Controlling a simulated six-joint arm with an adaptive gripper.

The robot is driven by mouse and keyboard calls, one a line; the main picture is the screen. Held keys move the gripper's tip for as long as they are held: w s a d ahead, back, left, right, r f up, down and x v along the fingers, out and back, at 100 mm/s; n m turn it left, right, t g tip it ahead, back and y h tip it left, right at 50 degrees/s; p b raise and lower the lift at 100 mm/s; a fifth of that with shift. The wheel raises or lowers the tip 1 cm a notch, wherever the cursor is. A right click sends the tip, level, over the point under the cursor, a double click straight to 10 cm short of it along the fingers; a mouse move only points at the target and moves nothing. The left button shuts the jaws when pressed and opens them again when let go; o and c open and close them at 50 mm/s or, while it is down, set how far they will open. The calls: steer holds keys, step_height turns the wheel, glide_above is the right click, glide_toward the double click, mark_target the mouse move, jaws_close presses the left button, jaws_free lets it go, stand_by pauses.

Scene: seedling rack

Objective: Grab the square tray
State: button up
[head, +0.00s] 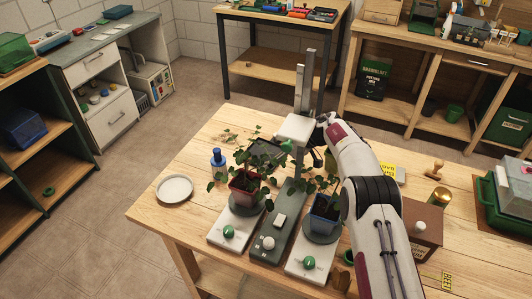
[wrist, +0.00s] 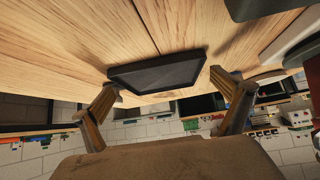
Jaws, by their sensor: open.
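The square tray (wrist: 157,74) is dark, shallow and flat on the wooden table in the wrist view. In the head view a dark square thing, which looks like the same tray (head: 268,148), shows behind the plants, partly covered by leaves. My gripper (wrist: 165,82) is open and empty, with one finger toward each side of the tray in the wrist view. I cannot tell whether either finger touches it. In the head view the fingers are hidden behind the stand and the arm.
A potted plant in a red pot (head: 243,187) and one in a blue pot (head: 325,208) stand on white bases in front of the tray. A blue bottle (head: 218,160) and a white saucer (head: 175,188) are to the left. A metal post (head: 308,82) rises close by.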

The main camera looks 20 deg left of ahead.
steer(key=c, duration=1)
steer(key=shift+o, duration=0.2)
steer(key=shift+r, duration=0.1)
step_height(320, 180, up, 10)
stand_by(0.3)
